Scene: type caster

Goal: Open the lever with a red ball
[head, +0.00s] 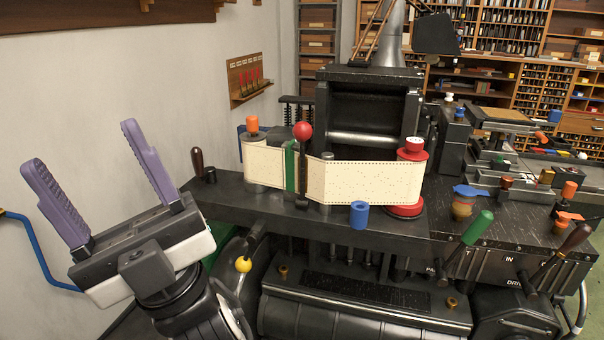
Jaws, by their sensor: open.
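The lever with a red ball (303,131) stands upright near the middle of the head view. Its dark shaft (303,170) runs down in front of a cream punched paper band (368,182), beside a green strip (291,166). My gripper (90,155) is at the left, its two purple fingers pointing up and spread apart with nothing between them. It is well to the left of the lever and apart from it.
A black machine bench (330,229) carries the band, a red spool (413,148), a blue cylinder (359,214) and an orange-topped post (253,123). A dark-handled lever (197,160) stands nearest my gripper. Green (478,228) and brown handles (574,238) stick up at right.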

